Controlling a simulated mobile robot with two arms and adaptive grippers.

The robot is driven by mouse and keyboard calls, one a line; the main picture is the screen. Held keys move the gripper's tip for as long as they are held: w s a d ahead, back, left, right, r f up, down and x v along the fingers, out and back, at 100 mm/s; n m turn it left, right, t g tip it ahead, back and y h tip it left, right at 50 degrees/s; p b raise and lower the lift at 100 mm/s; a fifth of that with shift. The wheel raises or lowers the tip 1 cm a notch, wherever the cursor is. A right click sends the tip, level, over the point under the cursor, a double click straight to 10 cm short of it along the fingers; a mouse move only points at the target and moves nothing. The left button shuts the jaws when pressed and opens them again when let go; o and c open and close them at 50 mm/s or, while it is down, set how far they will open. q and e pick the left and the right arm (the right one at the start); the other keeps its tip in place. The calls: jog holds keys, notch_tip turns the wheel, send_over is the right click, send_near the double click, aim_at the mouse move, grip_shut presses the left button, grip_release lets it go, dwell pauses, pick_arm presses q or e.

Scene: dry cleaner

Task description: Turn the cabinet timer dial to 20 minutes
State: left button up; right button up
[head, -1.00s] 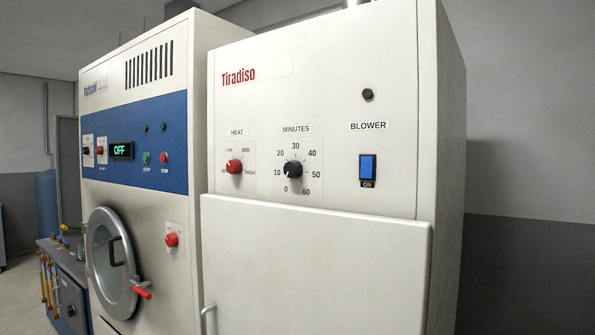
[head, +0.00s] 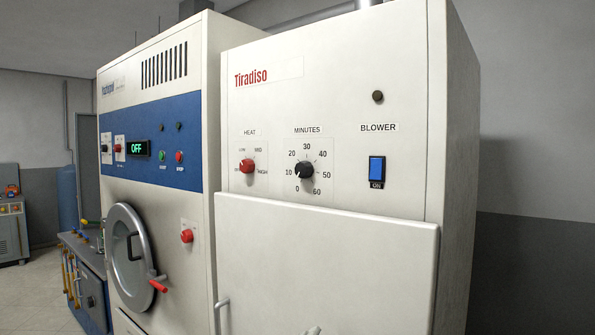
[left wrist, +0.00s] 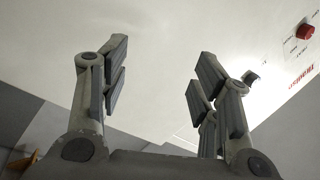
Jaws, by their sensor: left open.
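The timer dial (head: 304,170) is a black knob under the MINUTES label on the white Tiradiso cabinet (head: 330,105). Its scale runs from 0 at the bottom up through 30 at the top to 60. Its pointer is too small to read with certainty. In the left wrist view, the cabinet front appears upside down, and the dark timer dial (left wrist: 250,76) shows just beyond the right-hand finger. My left gripper (left wrist: 160,82) is open and empty, fingers wide apart, clear of the dial. My right gripper is in neither view.
A red HEAT knob (head: 247,166) sits left of the dial and a blue BLOWER switch (head: 377,170) right of it. The cabinet door (head: 330,260) stands out below. A small grey shape (head: 314,331) shows at the bottom edge; I cannot tell what it is.

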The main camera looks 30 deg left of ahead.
pick_arm(q)
jog(key=w+d+r+m+g+h, duration=0.1)
jog(key=d+r+m+h, duration=0.3)
jog(key=r+m+h, duration=0.75)
jog(key=d+r+m+g+h, duration=0.2)
jog(key=d+r+m+h, duration=0.2)
jog(key=r+m+h, duration=0.75)
jog(key=m+t+y+p, duration=0.1)
jog(key=m+y+p, duration=0.4)
jog(key=y, duration=1.3)
send_near(300, 170)
jog(key=w, duration=0.7)
jog(key=shift+w+d+r, duration=0.15)
jog(key=shift+w+d, duration=0.15)
jog(key=shift+d, duration=0.05)
jog(key=shift+w+d+p, duration=0.1)
jog(key=shift+w+p, duration=0.25)
jog(key=shift+w, duration=0.3)
jog(key=shift+c, duration=0.5)
jog(key=shift+m, duration=0.3)
jog(key=c, duration=1)
